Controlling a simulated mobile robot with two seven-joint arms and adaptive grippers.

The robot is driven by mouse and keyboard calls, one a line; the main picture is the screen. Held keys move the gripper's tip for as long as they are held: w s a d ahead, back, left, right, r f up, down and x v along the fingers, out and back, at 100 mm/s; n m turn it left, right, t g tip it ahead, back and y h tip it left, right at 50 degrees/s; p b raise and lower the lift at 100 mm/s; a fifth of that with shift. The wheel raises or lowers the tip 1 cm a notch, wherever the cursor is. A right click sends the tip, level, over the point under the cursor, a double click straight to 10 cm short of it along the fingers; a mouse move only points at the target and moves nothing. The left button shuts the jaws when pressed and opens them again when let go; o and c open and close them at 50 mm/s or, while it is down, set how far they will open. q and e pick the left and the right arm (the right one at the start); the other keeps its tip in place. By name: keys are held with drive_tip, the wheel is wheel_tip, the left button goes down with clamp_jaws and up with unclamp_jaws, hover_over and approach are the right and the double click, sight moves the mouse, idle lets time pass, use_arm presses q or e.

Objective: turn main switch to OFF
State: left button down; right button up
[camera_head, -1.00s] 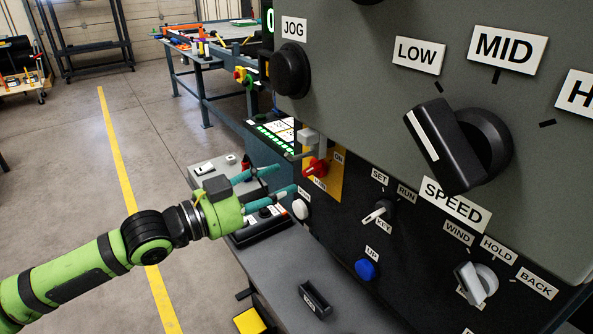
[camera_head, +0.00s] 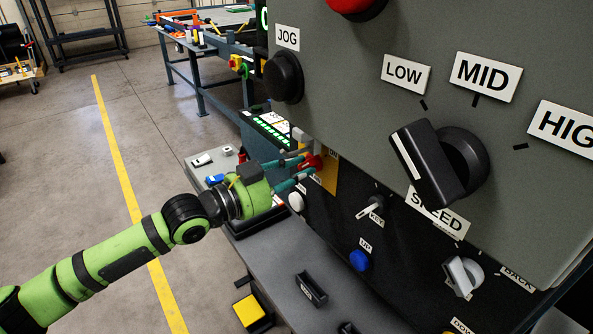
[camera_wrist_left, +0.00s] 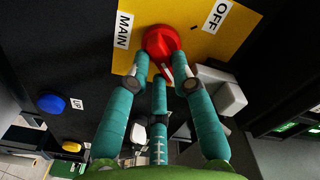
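The main switch is a red rotary knob (camera_head: 315,161) on a yellow plate (camera_head: 328,178), on the dark lower panel. In the left wrist view the red knob (camera_wrist_left: 161,42) has a white mark pointing toward the fingers. My right gripper is out of view.
A grey block (camera_wrist_left: 225,92) sticks out right beside the knob. A white button (camera_head: 296,201), a key switch (camera_head: 370,207), a blue UP button (camera_head: 359,260) and the large SPEED knob (camera_head: 440,160) are nearby. A grey bench (camera_head: 275,265) lies below.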

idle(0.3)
use_arm(q)
drive_tip(key=n, duration=0.4)
drive_tip(key=shift+r, duration=0.15)
drive_tip(key=n, duration=0.4)
drive_tip(key=shift+w+r+n, duration=0.1)
drive_tip(key=shift+n, duration=0.2)
drive_tip(key=n, duration=0.4)
drive_tip(key=shift+w+a+r, duration=0.1)
drive_tip(key=shift+w+a, duration=0.05)
drive_tip(key=shift+w+a+n+p, duration=0.1)
drive_tip(key=shift+n+p, duration=0.4)
drive_tip(key=shift+n, duration=2)
drive_tip(key=c, duration=1.1)
unclamp_jaws()
drive_tip(key=shift+o, duration=0.2)
drive_tip(key=v, duration=1.2)
